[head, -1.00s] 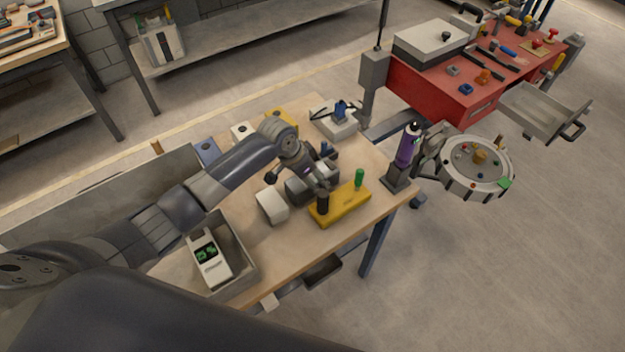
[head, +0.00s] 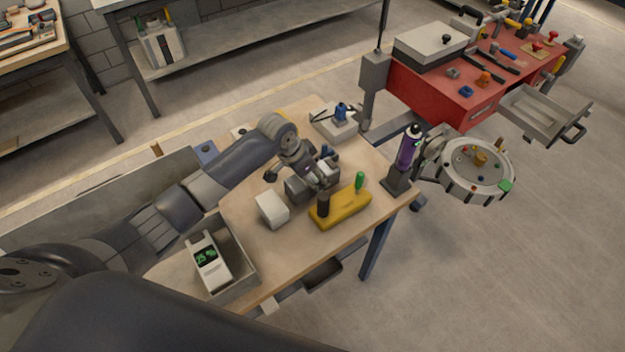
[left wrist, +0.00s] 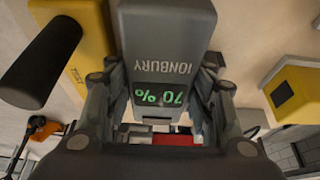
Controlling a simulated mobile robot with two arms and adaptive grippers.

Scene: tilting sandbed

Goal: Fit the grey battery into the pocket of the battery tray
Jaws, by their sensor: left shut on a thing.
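My left gripper (head: 318,177) is shut on the grey battery (head: 297,189), over the workbench. In the left wrist view the battery (left wrist: 165,60) lies between the fingers, its long body reaching away from the gripper. Its face reads IONBURY and a green 70 %, upside down in that view. An open grey tray (head: 247,281) at the bench's left front holds a pale unit (head: 207,262) with a green 25 % display. I cannot tell for certain whether this is the battery tray, and no empty pocket shows clearly. My right gripper is not in view.
A yellow block (head: 345,210) with a black post and a green post stands right beside the held battery. A white box (head: 271,210) stands close in front of it. A purple bottle (head: 408,150) is at the bench's right edge. Bare bench top lies before the white box.

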